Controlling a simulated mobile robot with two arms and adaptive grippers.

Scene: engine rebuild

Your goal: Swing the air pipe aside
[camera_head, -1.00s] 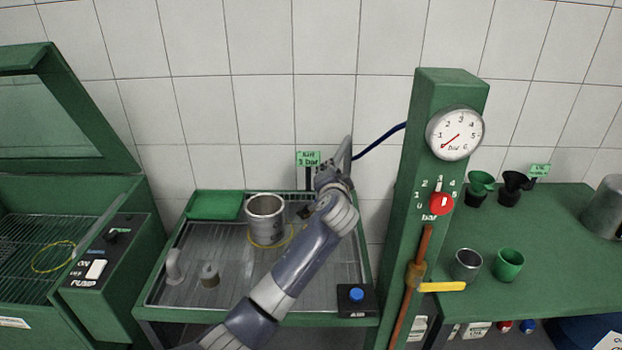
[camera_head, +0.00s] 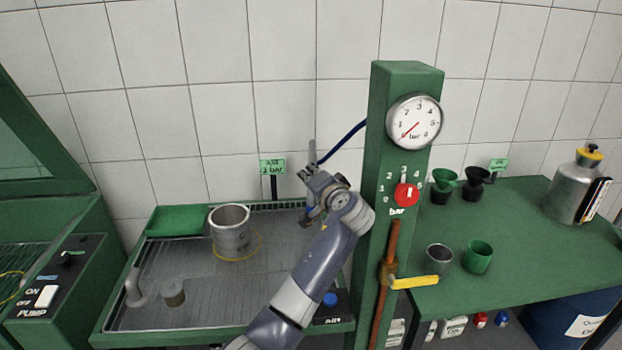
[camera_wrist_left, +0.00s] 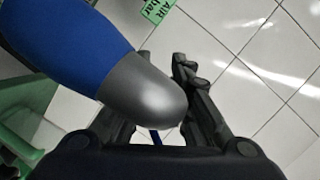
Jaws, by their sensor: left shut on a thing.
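The air pipe (camera_head: 312,151) stands up as a thin grey piece at the back right of the wash tray, where the dark blue hose (camera_head: 343,142) comes in from the green post. My left gripper (camera_head: 309,182) is at its lower end and shut on it. In the left wrist view a thick rounded grey end with a blue body (camera_wrist_left: 145,92) lies between and in front of my fingers, hiding part of them. The right gripper is in no view.
The slatted tray (camera_head: 190,282) holds a metal cylinder (camera_head: 230,236), a yellow ring and small parts. The green post (camera_head: 383,110) with gauge (camera_head: 413,121), red knob (camera_head: 406,195) and yellow lever (camera_head: 413,283) stands close right of my arm. A green bench (camera_head: 530,230) lies beyond.

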